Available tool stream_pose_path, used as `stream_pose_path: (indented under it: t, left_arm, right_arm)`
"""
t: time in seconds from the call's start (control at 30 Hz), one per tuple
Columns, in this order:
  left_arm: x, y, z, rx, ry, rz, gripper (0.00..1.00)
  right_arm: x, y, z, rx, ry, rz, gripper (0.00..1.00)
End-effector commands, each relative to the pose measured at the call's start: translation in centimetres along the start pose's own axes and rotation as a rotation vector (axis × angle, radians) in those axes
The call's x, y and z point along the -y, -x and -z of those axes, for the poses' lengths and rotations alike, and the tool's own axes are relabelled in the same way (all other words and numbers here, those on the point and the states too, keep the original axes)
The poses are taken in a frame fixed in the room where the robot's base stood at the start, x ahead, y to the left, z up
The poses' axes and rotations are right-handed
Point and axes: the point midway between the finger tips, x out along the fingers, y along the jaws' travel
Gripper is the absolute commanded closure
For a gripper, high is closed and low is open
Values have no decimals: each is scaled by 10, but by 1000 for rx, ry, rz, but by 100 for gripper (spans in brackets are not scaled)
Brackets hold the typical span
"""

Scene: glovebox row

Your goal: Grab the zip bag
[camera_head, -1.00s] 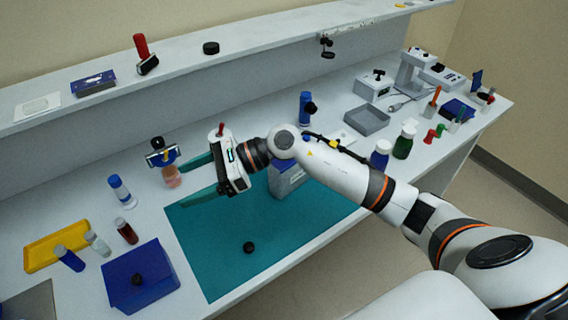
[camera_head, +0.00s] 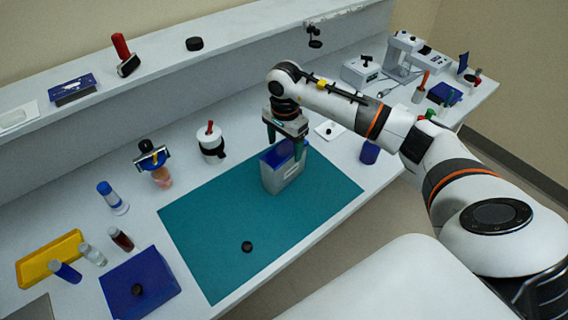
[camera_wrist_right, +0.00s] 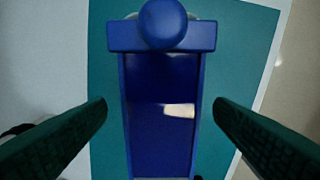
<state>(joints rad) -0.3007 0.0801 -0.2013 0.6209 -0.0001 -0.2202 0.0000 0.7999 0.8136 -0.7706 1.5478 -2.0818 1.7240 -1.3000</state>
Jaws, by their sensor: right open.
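My right gripper (camera_head: 284,146) is open and points down over an upright grey box with a blue top (camera_head: 284,180), on the teal mat. In the right wrist view its fingers (camera_wrist_right: 160,120) stand on either side of the blue top (camera_wrist_right: 160,90), with visible gaps. A rounded blue knob or cap shows at that view's upper edge. I cannot identify a zip bag with certainty. A flat whitish packet (camera_head: 14,118) lies on the raised shelf at the far left and could be one. My left gripper is not in view.
The teal mat (camera_head: 215,225) is mostly bare, with a small black cap (camera_head: 247,246). A white jar with a black band (camera_head: 211,145) stands behind it. Bottles, a yellow tray (camera_head: 50,257) and a dark blue box (camera_head: 152,278) are left. Lab devices stand at the right.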

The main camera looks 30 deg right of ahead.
Motion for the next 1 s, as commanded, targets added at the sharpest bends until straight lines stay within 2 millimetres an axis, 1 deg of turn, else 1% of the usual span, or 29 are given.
stream_pose_path:
  t: [0.17, 0.27, 0.3, 0.4, 0.5, 0.67, 0.7, 0.87, 0.9, 1.0]
  left_arm:
    - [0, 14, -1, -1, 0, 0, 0]
    - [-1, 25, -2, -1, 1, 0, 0]
    - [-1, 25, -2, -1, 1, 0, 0]
    - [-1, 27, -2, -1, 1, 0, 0]
    - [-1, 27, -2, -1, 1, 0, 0]
    - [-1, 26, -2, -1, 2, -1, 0]
    - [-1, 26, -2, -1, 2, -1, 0]
    - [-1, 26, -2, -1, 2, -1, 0]
    - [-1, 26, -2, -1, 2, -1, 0]
    - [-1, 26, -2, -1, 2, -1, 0]
  right_arm:
    - [1, -14, 4, -4, 0, 3, 24]
    - [2, -30, 8, -5, 0, 5, 24]
    - [2, -37, 7, -4, -2, 3, 24]
    - [1, -49, 7, -3, -1, 1, 24]
    - [1, -53, 6, -2, 0, -1, 24]
    - [1, -54, 6, -1, 0, -2, 24]
    - [1, -54, 6, -2, 0, -2, 25]
    - [1, -54, 6, -2, 0, -2, 51]
    - [1, -54, 6, -2, 0, -2, 58]
    - [1, -54, 6, -2, 0, -2, 72]
